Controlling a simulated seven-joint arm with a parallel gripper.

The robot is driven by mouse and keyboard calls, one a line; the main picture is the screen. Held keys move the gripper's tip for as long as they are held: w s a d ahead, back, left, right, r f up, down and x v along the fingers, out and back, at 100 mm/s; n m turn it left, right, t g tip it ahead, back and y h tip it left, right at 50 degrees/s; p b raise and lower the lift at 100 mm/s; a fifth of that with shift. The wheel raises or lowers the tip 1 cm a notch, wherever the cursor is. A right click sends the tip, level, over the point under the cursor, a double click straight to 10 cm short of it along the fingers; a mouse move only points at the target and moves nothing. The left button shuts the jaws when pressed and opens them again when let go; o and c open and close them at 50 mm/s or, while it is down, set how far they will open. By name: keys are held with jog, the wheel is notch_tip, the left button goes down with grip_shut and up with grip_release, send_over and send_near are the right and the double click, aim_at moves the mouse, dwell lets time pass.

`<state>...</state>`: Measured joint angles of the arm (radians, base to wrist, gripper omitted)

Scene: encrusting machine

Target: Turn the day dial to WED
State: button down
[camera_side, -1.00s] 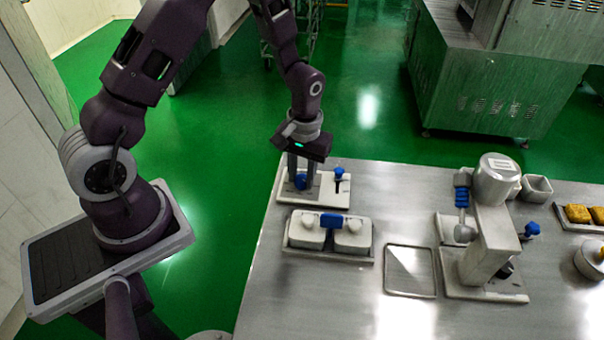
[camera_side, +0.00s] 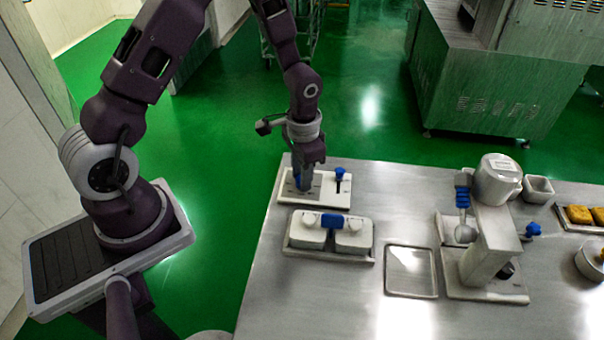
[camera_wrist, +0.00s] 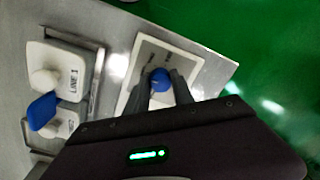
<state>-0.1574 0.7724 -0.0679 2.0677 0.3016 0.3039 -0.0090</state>
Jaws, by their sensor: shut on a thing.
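The day dial is a blue knob (camera_wrist: 160,80) on a grey plate with small dark lettering, too small to read. In the side view its blue edge (camera_side: 297,180) shows beside my fingers, and the rest is hidden behind them. My gripper (camera_wrist: 162,92) points down over the plate, shut on the blue knob with one finger on each side. In the side view my gripper (camera_side: 304,186) stands at the left part of the white panel (camera_side: 330,198). Which day the dial points to cannot be read.
A blue-topped lever (camera_side: 339,175) stands just right of the dial. Two white lidded containers, one marked LINE 1 (camera_wrist: 74,77), sit in front with a blue piece (camera_side: 331,221) between them. A shallow tray (camera_side: 411,272) and a grey machine (camera_side: 487,240) stand to the right.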

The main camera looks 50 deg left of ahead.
dwell(0.3)
jog(key=c, duration=1.1)
grip_release()
jog(key=shift+r, duration=0.15)
notch_tip(320, 180, up, 8)
jog(key=shift+s+d+f, duration=0.1)
jog(key=shift+d+f, duration=0.05)
jog(key=shift+f, duration=0.1)
notch_tip(320, 180, up, 8)
jog(key=t, duration=0.2)
send_over(296, 193)
jog(key=s+d+r+t, duration=0.1)
jog(key=s+r, duration=0.3)
jog(key=s, duration=0.1)
jog(key=s+d+r+n+t, duration=0.1)
jog(key=s+r, duration=0.3)
jog(key=s, duration=0.2)
jog(key=s+d+r+n+t, duration=0.1)
jog(key=s+d+r, duration=0.1)
jog(key=s+r, duration=0.2)
jog(key=shift+s+t, duration=0.3)
jog(key=shift+s, duration=0.85)
